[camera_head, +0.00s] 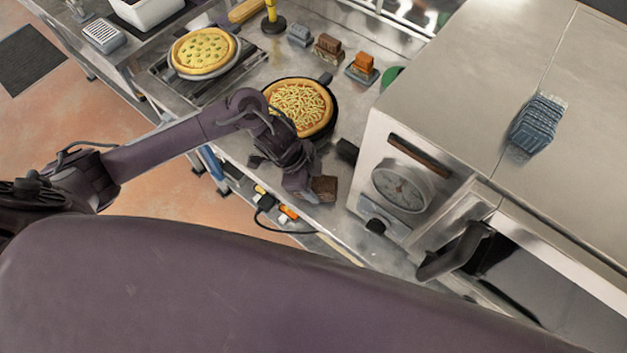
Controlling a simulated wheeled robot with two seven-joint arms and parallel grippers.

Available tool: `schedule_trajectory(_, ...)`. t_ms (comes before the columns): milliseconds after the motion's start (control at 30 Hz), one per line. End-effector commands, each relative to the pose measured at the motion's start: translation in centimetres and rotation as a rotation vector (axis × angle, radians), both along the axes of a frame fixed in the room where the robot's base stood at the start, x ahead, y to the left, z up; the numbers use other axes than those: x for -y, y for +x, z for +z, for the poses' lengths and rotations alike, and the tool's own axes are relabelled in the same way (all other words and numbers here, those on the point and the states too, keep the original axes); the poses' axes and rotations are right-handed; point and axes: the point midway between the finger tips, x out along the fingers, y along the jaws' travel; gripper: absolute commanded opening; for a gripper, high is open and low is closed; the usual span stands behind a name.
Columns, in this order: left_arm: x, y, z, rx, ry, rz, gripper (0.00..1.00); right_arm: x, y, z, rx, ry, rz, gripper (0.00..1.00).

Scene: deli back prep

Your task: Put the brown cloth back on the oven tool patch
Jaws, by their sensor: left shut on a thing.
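My left gripper (309,184) reaches over the steel counter, in front of the near pizza, and is shut on a dark brown folded cloth (325,189). The cloth is near the counter's front edge, left of the oven; I cannot tell whether it touches the counter. Another brown folded piece (328,45) stands at the back of the counter. I cannot make out which spot is the oven tool patch. My right gripper is not in view.
A pizza in a dark pan (299,107) lies just behind my left gripper. The oven (400,187) stands right, with a blue cloth (537,124) on top. An orange block (362,65) and a grey one (299,34) stand at the back. Another pizza (203,51) lies left.

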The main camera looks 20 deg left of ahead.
Motion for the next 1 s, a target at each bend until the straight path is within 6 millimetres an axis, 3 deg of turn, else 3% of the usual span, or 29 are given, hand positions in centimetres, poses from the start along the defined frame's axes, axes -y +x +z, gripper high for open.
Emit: schedule_trajectory(1000,0.0,0.0,-1.1,0.000,0.000,0.000,0.31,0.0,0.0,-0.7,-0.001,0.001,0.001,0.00)
